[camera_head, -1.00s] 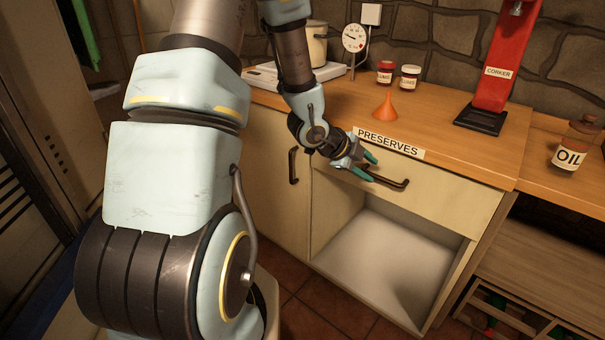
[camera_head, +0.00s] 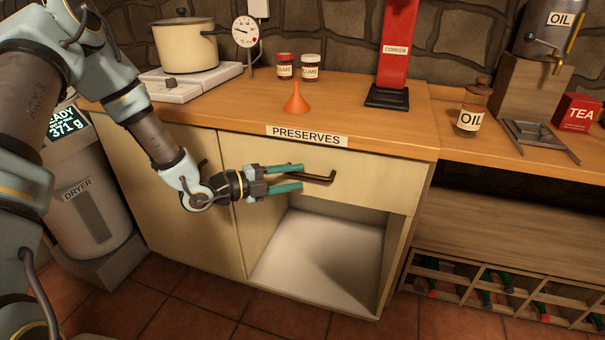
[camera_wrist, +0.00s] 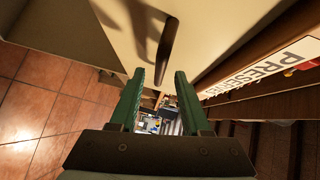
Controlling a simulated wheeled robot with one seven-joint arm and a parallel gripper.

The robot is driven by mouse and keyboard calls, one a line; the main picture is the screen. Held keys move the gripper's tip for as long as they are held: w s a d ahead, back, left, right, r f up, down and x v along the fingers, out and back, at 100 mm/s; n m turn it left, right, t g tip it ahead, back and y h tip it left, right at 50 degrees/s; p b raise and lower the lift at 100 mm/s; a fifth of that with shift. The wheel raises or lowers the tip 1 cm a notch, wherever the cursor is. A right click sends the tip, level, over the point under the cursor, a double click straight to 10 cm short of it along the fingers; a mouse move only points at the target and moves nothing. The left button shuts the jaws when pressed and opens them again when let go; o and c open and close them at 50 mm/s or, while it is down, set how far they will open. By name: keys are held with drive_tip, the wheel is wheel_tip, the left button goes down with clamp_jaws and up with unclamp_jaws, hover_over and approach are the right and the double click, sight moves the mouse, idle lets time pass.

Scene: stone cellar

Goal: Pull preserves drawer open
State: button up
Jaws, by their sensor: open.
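The preserves drawer (camera_head: 372,183) has a cream front under the worktop, with a white PRESERVES label (camera_head: 306,136) above it. It looks shut, its front close under the worktop edge. Its dark bar handle (camera_head: 322,179) runs across the front. My gripper (camera_head: 301,178) is open, its two green fingers pointing right at the handle's left part, which they partly cover. In the wrist view the handle (camera_wrist: 166,52) shows just past the fingertips of my gripper (camera_wrist: 160,72). Nothing is between the fingers. I cannot tell whether a finger touches the handle.
An open compartment (camera_head: 330,250) lies below the drawer. A cabinet door (camera_head: 180,220) is to its left. The worktop (camera_head: 230,112) bears an orange funnel (camera_head: 296,100), two jars, a pot (camera_head: 186,45) on a scale and a red corker (camera_head: 397,50). The tiled floor in front is clear.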

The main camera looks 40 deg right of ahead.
sight(302, 176)
drive_tip(key=shift+x, duration=1.8)
drive_tip(key=shift+s, duration=0.1)
clamp_jaws()
drive_tip(key=shift+a, duration=0.1)
